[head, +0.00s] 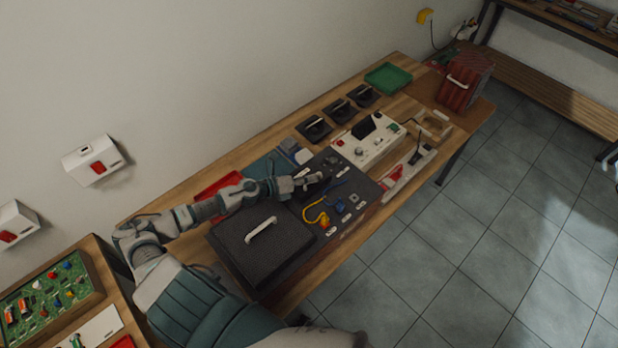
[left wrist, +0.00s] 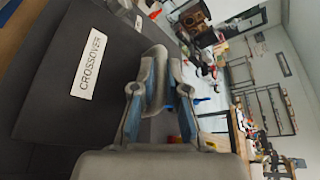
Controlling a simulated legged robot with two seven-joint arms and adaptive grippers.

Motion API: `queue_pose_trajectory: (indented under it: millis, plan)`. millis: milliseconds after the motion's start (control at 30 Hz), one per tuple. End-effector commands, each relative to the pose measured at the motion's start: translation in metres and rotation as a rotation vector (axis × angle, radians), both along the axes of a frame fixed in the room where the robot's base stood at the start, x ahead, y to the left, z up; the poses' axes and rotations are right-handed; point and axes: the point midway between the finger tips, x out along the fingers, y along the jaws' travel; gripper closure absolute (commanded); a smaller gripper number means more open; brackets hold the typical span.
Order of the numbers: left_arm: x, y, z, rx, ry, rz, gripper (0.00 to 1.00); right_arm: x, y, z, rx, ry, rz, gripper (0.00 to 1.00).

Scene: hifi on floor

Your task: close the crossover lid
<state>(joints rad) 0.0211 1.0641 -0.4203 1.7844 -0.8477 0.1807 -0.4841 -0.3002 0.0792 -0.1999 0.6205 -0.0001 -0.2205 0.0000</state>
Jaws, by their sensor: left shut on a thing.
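In the left wrist view a dark flat panel with a white label reading CROSSOVER (left wrist: 87,62) fills the left side; I take it as the crossover lid (left wrist: 60,45). My left gripper (left wrist: 165,75) is at its right edge, fingers close together. In the head view my left gripper (head: 314,181) is over the far part of a dark unit (head: 362,188) with blue and yellow wires. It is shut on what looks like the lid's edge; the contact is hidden. My right gripper is not in view.
A dark panel with a white handle (head: 263,231) lies beside the wired unit. A red tray (head: 218,184) is behind my left forearm. A white control box (head: 366,142), several black handled blocks (head: 315,128) and a green tray (head: 388,77) stand further along the bench. The tiled floor in front is clear.

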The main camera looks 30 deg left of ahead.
Motion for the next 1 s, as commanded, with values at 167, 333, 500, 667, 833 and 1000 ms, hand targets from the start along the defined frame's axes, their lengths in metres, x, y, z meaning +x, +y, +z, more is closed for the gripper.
queue_pose_trajectory:
  millis: [167,333,500,667,833,1000]
  plan:
    - [-0.001,0.001,-0.003,-0.002,0.008,0.003,0.82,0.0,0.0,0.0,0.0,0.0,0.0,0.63]
    - [-0.001,0.001,-0.002,-0.001,0.005,0.001,0.77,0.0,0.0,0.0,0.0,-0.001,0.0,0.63]
    - [0.0,0.001,-0.001,-0.001,0.004,0.002,0.77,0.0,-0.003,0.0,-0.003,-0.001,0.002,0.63]
    - [-0.009,0.006,0.001,-0.002,0.005,0.003,0.77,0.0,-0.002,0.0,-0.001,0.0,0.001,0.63]
    - [-0.03,0.019,0.006,-0.001,0.008,0.002,0.77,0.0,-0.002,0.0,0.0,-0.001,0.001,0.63]
    - [-0.051,0.034,0.013,-0.002,0.009,0.002,0.77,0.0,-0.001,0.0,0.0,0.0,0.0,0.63]
